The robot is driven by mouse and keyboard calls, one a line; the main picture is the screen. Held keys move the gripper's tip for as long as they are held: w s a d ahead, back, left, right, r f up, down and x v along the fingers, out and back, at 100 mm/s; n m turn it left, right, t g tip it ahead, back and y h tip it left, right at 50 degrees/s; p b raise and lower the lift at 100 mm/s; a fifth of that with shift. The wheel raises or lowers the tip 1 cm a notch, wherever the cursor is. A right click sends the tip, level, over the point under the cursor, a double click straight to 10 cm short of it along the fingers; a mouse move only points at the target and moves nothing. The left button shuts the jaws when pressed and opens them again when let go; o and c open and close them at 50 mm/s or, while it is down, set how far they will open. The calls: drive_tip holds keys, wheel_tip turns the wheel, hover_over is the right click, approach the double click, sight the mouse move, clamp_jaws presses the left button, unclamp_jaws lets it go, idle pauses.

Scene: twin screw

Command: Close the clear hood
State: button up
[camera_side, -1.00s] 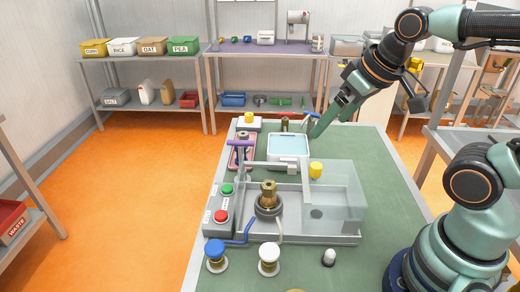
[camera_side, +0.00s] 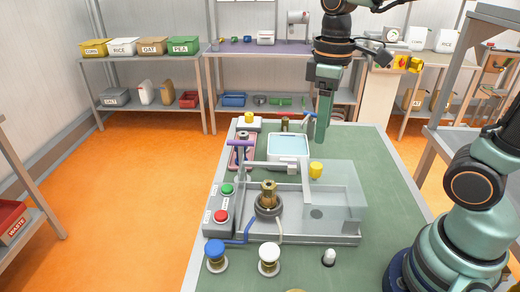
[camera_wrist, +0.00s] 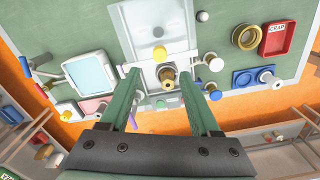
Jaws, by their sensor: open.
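The clear hood (camera_side: 345,185) is a see-through box on the right part of the grey machine tray (camera_side: 290,240). The brass screw fitting (camera_side: 268,195) stands uncovered to its left. A yellow knob (camera_side: 316,170) shows at the hood's far side; the wrist view shows a yellow knob (camera_wrist: 160,53) near the brass fitting (camera_wrist: 167,76). My gripper (camera_side: 322,138) points straight down beyond the hood, apart from it and right of the pale blue-topped tray. In the wrist view my gripper's (camera_wrist: 160,70) two green fingers are spread with nothing between them.
A control box with a green button (camera_side: 227,189) and a red button (camera_side: 221,216) stands left of the machine. A blue knob (camera_side: 215,249) and a white knob (camera_side: 269,252) stand in front. The pale tray (camera_side: 289,147) lies behind. The green bench right of the hood is clear.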

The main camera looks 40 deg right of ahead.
sight(317, 166)
wheel_tip(317, 166, down, 10)
idle(0.4)
clamp_jaws()
idle(1.3)
